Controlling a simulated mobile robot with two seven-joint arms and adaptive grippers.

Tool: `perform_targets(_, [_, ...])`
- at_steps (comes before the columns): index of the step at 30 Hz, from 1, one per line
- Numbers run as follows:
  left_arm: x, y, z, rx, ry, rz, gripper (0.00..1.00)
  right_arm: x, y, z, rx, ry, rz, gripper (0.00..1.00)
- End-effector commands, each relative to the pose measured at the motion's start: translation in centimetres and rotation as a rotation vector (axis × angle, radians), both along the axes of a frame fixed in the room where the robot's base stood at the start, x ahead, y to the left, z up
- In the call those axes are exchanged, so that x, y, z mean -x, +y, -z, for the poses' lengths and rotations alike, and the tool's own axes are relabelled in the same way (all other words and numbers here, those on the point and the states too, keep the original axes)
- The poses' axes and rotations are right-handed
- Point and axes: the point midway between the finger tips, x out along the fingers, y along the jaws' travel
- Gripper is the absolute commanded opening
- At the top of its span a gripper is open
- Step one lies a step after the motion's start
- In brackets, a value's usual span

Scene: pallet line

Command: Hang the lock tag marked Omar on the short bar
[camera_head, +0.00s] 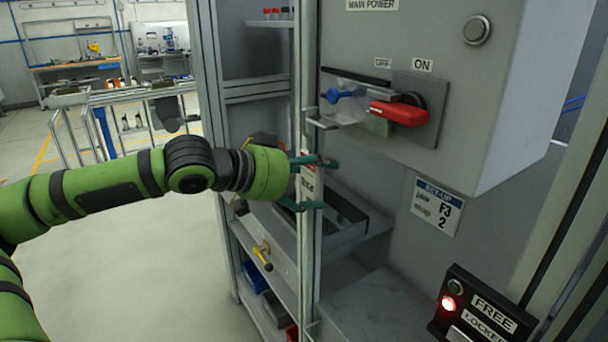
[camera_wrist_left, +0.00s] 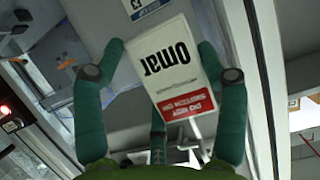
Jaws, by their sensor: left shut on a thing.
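The lock tag marked Omar (camera_wrist_left: 166,62) is white with black letters and a red panel. It sits between the fingers of my left gripper (camera_wrist_left: 165,85) in the left wrist view. In the head view my left gripper (camera_head: 318,183) is shut on the tag (camera_head: 307,172), which shows nearly edge-on. A pale bent bar (camera_wrist_left: 193,146) shows beyond the gripper in the wrist view. My right gripper is not in view.
The power box (camera_head: 500,110) has a red handle (camera_head: 400,113) and a blue item (camera_head: 345,95) by a clear plate. A frame post (camera_head: 305,250) stands close behind the gripper. A panel marked FREE and LOCKED (camera_head: 485,308) has a lit red lamp.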

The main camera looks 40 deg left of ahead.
Motion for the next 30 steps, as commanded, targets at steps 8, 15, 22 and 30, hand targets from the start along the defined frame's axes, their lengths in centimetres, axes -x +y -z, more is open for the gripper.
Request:
perform_targets(8, [-1.2,-0.7,-0.4,0.004,0.0,0.002,0.33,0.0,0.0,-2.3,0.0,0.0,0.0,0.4])
perform_targets(15, [-1.3,-0.6,1.2,-0.002,-0.001,-0.001,0.33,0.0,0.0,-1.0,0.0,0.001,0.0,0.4])
perform_targets(22, [-1.2,-0.6,1.4,0.0,0.0,-0.001,0.33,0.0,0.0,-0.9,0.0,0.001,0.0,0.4])
perform_targets(30, [-1.2,-0.6,1.4,0.0,0.0,-0.001,1.0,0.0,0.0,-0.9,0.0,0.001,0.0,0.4])
